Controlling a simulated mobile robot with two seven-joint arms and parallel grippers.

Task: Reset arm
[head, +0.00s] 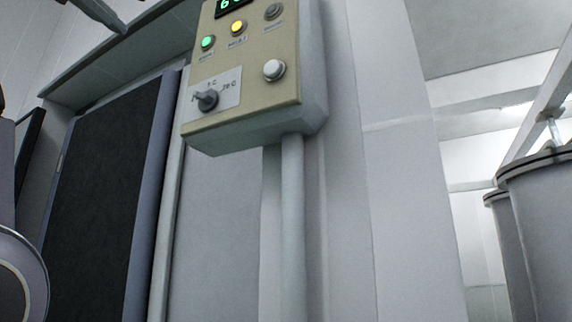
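Neither of my grippers shows in the head view. A rounded pale link with a ring at the lower left edge looks like part of my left arm. No part of my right arm can be made out. Whether the grippers hold anything cannot be seen.
A beige control box (240,115) with a green light, a yellow light, buttons and a dial hangs on a pipe (292,230). A dark panel (105,190) stands left. Grey cylindrical tanks (545,230) stand at the right. The floor is out of view.

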